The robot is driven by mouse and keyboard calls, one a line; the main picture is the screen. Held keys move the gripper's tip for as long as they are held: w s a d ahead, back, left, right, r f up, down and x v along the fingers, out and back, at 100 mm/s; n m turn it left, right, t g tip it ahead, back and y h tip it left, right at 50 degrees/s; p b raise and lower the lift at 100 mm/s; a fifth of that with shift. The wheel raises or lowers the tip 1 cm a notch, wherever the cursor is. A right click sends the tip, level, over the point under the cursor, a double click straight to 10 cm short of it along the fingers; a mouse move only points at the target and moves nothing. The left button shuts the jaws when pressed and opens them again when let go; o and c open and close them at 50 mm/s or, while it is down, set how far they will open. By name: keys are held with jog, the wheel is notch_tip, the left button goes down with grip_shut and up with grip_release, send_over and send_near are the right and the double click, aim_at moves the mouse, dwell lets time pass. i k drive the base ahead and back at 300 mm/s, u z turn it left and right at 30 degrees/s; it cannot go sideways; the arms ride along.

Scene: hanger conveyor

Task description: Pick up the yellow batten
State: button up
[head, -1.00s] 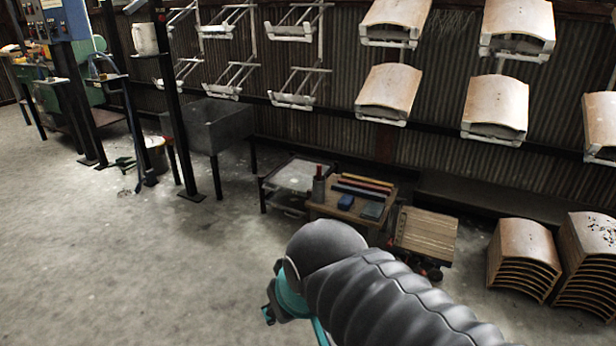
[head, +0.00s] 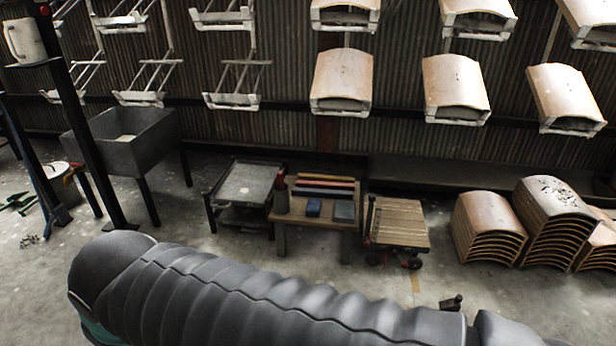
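Several coloured battens lie side by side on a low wooden table (head: 288,222) in the middle of the head view. The farthest one, a thin yellowish strip (head: 326,177), looks like the yellow batten. A red batten (head: 325,184) and a dark one (head: 324,193) lie in front of it, close together. They are small here, so exact colours and gaps are hard to tell. My arm stretches across the bottom of the view, in front of the table and apart from it. My gripper is out of view.
A blue block (head: 313,208), a grey block (head: 344,211) and a dark cup (head: 281,200) share the table. A metal cart (head: 247,186) stands left, a wooden-topped trolley (head: 399,225) right. Stacked curved panels (head: 488,228) stand farther right. Hangers with panels (head: 343,82) line the wall.

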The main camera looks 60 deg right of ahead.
aim_at(302, 176)
jog(key=z, duration=0.4)
jog(key=i, duration=0.85)
jog(key=z, duration=1.2)
jog(key=i, duration=0.45)
jog(key=z, duration=0.4)
